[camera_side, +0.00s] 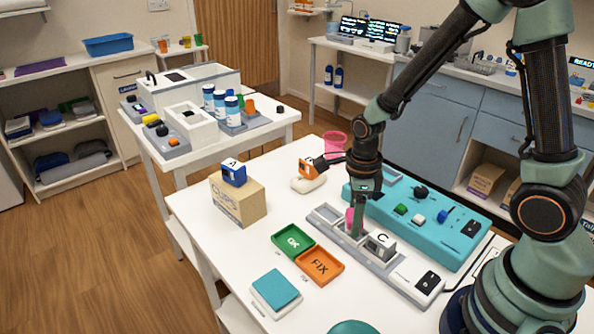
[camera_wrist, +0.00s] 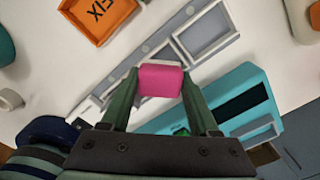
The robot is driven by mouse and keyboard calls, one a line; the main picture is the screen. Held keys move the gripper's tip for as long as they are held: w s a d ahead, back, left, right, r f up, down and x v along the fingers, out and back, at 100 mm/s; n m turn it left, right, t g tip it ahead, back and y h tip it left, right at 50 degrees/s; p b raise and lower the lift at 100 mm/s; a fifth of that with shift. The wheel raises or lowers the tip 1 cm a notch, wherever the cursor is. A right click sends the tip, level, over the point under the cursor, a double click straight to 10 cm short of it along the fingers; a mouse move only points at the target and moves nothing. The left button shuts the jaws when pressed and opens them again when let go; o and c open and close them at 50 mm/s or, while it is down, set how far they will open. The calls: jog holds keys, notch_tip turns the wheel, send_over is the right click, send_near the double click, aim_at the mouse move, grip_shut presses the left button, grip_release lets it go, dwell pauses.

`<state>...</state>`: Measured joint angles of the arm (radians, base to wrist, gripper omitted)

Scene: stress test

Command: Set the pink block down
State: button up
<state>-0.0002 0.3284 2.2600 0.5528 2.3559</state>
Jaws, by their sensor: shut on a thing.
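The pink block (camera_wrist: 160,80) sits between the two green fingers of my gripper (camera_wrist: 160,76) in the wrist view, and the fingers are shut on it. In the side view the pink block (camera_side: 350,216) is partly hidden by my gripper (camera_side: 356,222), which points down over the grey rail with square frames (camera_side: 324,212). The rail's open frames also show in the wrist view (camera_wrist: 232,44), beyond the block. I cannot tell whether the block touches the rail.
A grey block marked C (camera_side: 381,242) stands on the rail close to my gripper. A teal panel with knobs (camera_side: 455,232) lies behind the rail. Green OK (camera_side: 292,241) and orange FIX (camera_side: 319,266) trays lie in front. A cardboard box (camera_side: 238,203) stands left, with a blue block A (camera_side: 233,175) on top.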

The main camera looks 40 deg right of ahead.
jog(key=shift+f, duration=0.45)
jog(key=o, duration=1.4)
jog(key=shift+c, duration=0.2)
jog(key=s+r+n+t, duration=0.2)
jog(key=r+n, duration=0.9)
jog(key=n, duration=0.2)
jog(key=s+r+n+t, duration=0.2)
jog(key=r+n+t, duration=0.1)
jog(key=r+n, duration=0.7)
jog(key=n, duration=0.4)
jog(key=shift+r+t, duration=0.3)
jog(key=shift+r, duration=0.1)
